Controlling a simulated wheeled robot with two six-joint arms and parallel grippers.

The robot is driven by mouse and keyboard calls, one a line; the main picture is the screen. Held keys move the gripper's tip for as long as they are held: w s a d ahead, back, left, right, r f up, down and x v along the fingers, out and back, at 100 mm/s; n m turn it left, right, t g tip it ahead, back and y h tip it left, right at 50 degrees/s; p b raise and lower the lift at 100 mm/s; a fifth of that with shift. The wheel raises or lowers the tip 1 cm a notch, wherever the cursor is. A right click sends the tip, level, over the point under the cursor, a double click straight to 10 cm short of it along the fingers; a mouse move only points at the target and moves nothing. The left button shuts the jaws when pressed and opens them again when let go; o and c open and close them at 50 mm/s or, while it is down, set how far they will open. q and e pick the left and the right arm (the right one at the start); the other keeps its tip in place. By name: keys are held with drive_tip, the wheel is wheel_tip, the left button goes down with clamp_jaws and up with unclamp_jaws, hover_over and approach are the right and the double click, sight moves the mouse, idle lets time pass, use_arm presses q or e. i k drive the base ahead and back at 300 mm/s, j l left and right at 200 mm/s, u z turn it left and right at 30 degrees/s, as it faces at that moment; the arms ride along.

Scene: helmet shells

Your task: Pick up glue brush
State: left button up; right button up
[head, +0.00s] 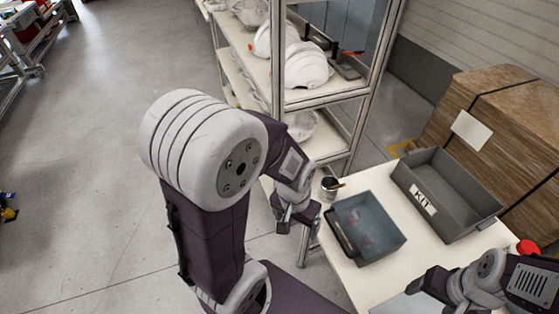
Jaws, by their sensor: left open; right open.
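A small dark metal cup (328,190) stands at the far left corner of the white table. A short, brownish stick-like handle (338,185) sticks out over its rim to the right; it looks like the glue brush, whose lower part is hidden. My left gripper (296,220) is open and empty, pointing down just left of the table edge, to the left of and nearer than the cup. My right gripper (420,285) is open at the lower right over the near part of the table, far from the cup; its fingertips are hard to make out.
A blue-grey tray (399,240) with faint reddish items lies right of the cup. A grey KIT bin (480,219) stands behind it. A red-topped item (527,247) is at right. A shelf frame (369,80) holding white helmet shells (306,68) rises behind the cup.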

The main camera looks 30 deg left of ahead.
sight(342, 185)
drive_tip(key=i+j+u, duration=0.35)
drive_tip(key=k+j+z, duration=0.1)
drive_tip(key=z, duration=1.8)
drive_tip(key=k+j+u, duration=0.1)
drive_tip(key=u, duration=0.35)
drive_tip(key=j+u, duration=0.2)
drive_tip(key=u, duration=0.25)
drive_tip(key=k+j+u, duration=0.1)
drive_tip(key=j+u, duration=0.15)
drive_tip(key=u, duration=0.25)
